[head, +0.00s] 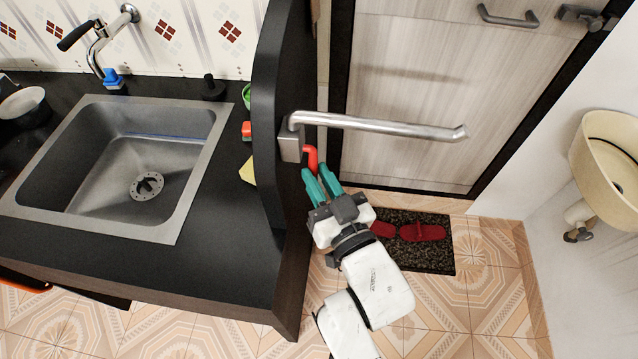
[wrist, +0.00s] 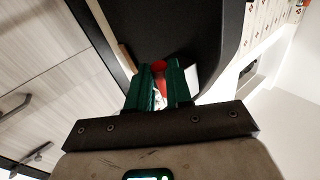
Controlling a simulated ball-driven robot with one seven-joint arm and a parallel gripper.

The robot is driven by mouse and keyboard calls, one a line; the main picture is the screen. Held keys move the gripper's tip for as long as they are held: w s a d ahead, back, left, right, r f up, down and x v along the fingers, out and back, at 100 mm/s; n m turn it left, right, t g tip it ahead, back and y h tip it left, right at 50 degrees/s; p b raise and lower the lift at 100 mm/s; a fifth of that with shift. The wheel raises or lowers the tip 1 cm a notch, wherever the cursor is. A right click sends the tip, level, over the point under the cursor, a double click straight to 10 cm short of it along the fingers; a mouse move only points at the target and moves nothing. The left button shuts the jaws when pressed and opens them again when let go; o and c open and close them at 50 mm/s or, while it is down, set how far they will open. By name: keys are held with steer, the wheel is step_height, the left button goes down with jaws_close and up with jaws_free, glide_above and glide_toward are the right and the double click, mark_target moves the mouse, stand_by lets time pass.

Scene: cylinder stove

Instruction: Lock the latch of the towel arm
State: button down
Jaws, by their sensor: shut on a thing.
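The towel arm (head: 380,126) is a silver bar in the head view, reaching right from a metal bracket (head: 290,146) on the side of the dark panel. Its latch (head: 311,155) is a small red bent lever just below the bracket. My gripper (head: 315,174) has green fingers and reaches up to the latch from below. The fingers are shut on the latch's lower end. In the wrist view the red latch (wrist: 158,67) shows between the fingertips of my gripper (wrist: 160,78). The fingers hide part of the latch, and the bar is not clear there.
The dark upright panel (head: 270,110) stands left of my gripper, beside a counter with a steel sink (head: 140,150). A wooden door (head: 410,100) is behind the bar. A dark mat (head: 440,258) with red slippers lies on the floor. A cream basin (head: 610,155) is at the right wall.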

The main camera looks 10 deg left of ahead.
steer(key=b, duration=0.1)
steer(key=n+t+y+b, duration=0.1)
steer(key=b, duration=0.1)
steer(key=shift+w+f, duration=0.2)
steer(key=shift+w, duration=0.2)
steer(key=c, duration=1)
jaws_free()
steer(key=shift+c, duration=0.2)
steer(key=b+v, duration=0.1)
steer(key=v, duration=1)
